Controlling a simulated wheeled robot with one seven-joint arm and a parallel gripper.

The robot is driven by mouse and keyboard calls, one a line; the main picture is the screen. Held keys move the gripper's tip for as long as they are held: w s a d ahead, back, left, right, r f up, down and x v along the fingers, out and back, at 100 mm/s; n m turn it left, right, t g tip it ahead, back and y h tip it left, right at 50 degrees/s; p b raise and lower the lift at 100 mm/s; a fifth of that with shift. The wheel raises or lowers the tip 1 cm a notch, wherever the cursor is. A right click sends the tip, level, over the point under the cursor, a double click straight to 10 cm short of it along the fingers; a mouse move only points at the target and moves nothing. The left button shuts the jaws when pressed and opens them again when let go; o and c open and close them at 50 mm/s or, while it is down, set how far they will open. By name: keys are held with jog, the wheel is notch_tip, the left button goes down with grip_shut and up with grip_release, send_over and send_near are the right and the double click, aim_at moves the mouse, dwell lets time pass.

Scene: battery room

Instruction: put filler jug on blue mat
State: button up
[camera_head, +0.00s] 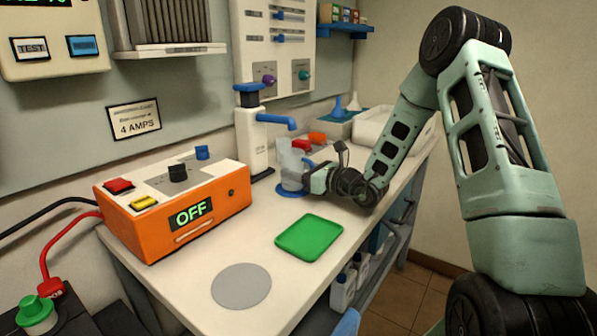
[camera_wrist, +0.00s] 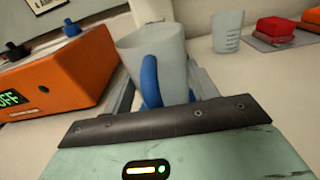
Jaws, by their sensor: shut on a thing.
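The filler jug (camera_head: 291,168) is a pale, translucent cup; in the wrist view (camera_wrist: 178,58) it has a blue handle facing me. My gripper (camera_head: 308,180) is shut on the jug, with its fingers on either side of it, as the wrist view (camera_wrist: 166,88) shows. The round blue mat (camera_head: 281,192) lies on the bench below the jug, partly hidden by it. I cannot tell whether the jug's base touches the mat.
A white pump dispenser (camera_head: 252,140) with a blue spout stands just behind and left. An orange charger (camera_head: 210,215) is at left. A green mat (camera_head: 309,238) and a grey round mat (camera_head: 240,285) lie nearer. A pale beaker (camera_wrist: 227,32) and red block (camera_wrist: 276,28) stand beyond.

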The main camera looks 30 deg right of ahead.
jog(key=shift+f, duration=0.2)
jog(key=o, duration=1)
